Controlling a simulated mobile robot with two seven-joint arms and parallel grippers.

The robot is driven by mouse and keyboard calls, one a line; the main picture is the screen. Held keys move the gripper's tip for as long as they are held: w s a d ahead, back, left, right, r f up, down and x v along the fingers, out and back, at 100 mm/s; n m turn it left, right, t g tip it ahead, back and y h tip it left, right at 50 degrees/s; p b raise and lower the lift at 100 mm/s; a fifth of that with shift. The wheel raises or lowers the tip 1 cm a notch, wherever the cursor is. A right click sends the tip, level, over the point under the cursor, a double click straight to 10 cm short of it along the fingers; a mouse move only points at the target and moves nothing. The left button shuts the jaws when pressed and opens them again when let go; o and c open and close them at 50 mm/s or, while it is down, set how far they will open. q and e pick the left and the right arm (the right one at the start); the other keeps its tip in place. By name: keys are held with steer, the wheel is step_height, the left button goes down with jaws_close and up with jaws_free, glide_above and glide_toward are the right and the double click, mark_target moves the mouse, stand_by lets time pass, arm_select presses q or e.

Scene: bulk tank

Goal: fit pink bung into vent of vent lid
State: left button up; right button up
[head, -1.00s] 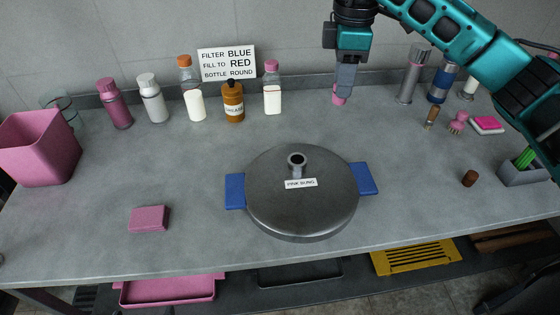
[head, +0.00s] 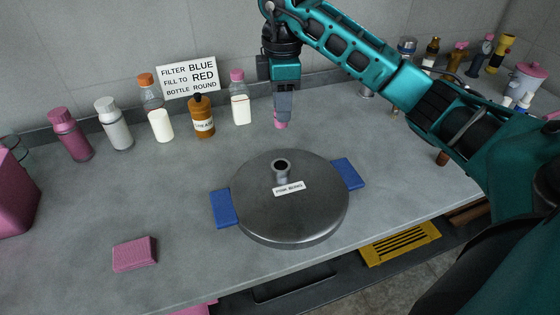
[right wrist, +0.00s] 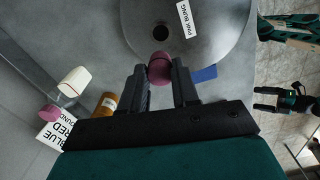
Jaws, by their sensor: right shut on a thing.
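The vent lid (head: 312,215) is a round grey metal lid with blue side handles and a label reading "PINK BUNG". Its vent (head: 281,167) is a short upright neck with a dark open hole, also visible in the right wrist view (right wrist: 161,34). My right gripper (head: 281,117) is shut on the pink bung (head: 281,125), behind and above the lid in the head view. In the right wrist view the bung (right wrist: 160,68) sits between the fingertips, apart from the vent. My left gripper does not show in the head view; an arm with a gripper appears at the right of the wrist view.
Several bottles stand along the back wall, including an amber one (head: 203,118) and a white one (head: 240,101). A pink sponge-like block (head: 135,254) lies at the front left. A pink bin (head: 14,195) stands at the left edge. The bench around the lid is mostly clear.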

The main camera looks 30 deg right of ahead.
step_height(320, 180, down, 14)
steer(key=shift+r+b, duration=0.15)
steer(key=shift+b, duration=0.15)
steer(key=o, duration=1)
step_height(320, 180, up, 12)
steer(key=shift+r, duration=0.1)
steer(key=shift+a, duration=0.1)
stand_by(0.5)
